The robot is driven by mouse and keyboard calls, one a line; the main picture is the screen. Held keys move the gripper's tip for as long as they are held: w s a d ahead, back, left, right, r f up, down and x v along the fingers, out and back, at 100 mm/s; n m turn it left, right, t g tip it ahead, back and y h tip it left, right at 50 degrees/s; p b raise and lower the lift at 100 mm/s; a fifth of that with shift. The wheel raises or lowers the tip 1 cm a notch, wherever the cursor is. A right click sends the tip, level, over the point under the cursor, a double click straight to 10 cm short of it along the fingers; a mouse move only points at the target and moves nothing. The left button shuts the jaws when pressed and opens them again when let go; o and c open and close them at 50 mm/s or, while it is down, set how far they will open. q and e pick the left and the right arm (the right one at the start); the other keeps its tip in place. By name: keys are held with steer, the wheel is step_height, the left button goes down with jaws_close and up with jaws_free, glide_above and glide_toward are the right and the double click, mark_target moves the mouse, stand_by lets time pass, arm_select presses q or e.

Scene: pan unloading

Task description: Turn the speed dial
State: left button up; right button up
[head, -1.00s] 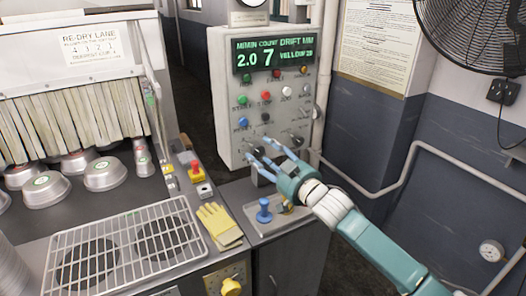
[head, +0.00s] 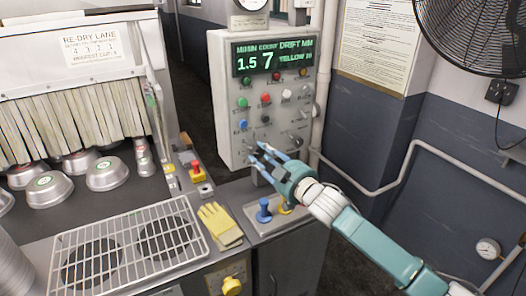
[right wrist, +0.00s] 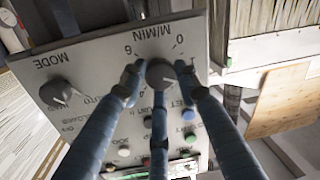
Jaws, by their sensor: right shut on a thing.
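The speed dial (right wrist: 160,73) is a dark round knob marked M/MIN, with 0 and 6 beside it, on the grey control panel (head: 224,130). In the right wrist view it shows upside down between the fingers. My right gripper (head: 263,154) has its blue-grey fingers shut around the dial at the panel's lower part. In the right wrist view the right gripper (right wrist: 160,80) has a finger on each side of the dial and a third below it. The panel's display (head: 272,57) reads 1.5 under M/MIN and 7 under COUNT. My left gripper is not in view.
A MODE knob (right wrist: 58,93) sits beside the dial, and several coloured buttons fill the panel. A blue joystick (head: 264,211) stands below the gripper. Yellow gloves (head: 220,222), a wire rack (head: 130,243) and metal pans (head: 107,174) lie left. A pipe (head: 400,165) runs along the right wall.

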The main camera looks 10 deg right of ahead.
steer(key=shift+r, duration=0.2)
steer(key=o, duration=1.1)
steer(key=shift+a, duration=0.1)
steer(key=shift+o, duration=0.2)
steer(key=shift+s+d+f, duration=0.1)
steer(key=shift+s+d, duration=0.2)
steer(key=shift+s, duration=0.15)
steer(key=v, duration=1.1)
steer(key=shift+a, duration=0.1)
